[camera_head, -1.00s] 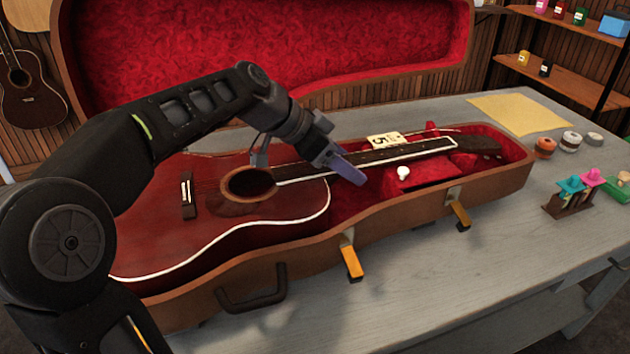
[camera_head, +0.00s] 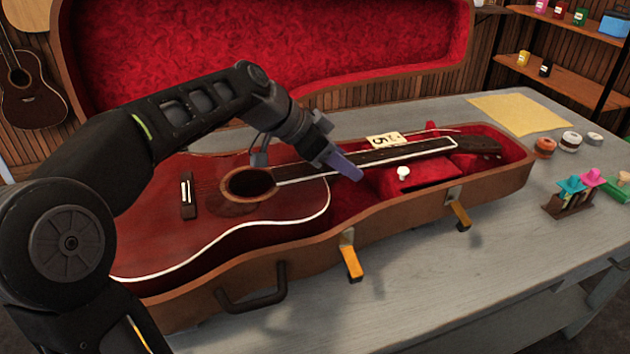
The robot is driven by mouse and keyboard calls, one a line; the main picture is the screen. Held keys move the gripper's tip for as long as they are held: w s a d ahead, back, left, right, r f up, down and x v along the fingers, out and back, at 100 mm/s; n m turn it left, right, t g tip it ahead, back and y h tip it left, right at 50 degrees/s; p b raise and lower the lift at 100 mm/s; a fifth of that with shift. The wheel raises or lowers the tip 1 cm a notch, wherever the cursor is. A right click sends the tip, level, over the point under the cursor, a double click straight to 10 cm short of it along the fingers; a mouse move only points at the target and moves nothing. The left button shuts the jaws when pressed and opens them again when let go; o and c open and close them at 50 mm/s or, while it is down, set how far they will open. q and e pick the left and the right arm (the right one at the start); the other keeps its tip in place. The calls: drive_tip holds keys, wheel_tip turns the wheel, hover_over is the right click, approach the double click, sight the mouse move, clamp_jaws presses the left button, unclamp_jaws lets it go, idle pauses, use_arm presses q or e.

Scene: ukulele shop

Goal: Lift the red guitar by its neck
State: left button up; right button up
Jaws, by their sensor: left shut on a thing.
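The red guitar (camera_head: 285,215) lies face up in the open brown case (camera_head: 215,300), its body at the left and its neck (camera_head: 375,158) pointing right to the dark headstock (camera_head: 478,146). My left gripper (camera_head: 345,168) is over the neck near its joint with the body. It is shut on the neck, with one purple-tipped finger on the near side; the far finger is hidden. The guitar still appears to rest in the case. A paper tag (camera_head: 384,140) marked 5 is beside the neck. My right gripper is out of view.
The case's red-lined lid (camera_head: 270,50) stands open behind. The case sits on a grey table (camera_head: 440,290). On the right are a yellow sheet (camera_head: 520,114), small round tins (camera_head: 571,141) and a small rack of colourful items (camera_head: 568,203). The table front is clear.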

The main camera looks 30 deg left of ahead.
use_arm(q)
clamp_jaws()
wheel_tip(320, 180, up, 10)
drive_tip(key=p, duration=0.2)
drive_tip(key=shift+r, duration=0.15)
idle(0.7)
idle(0.4)
drive_tip(key=shift+o, duration=1.8)
unclamp_jaws()
clamp_jaws()
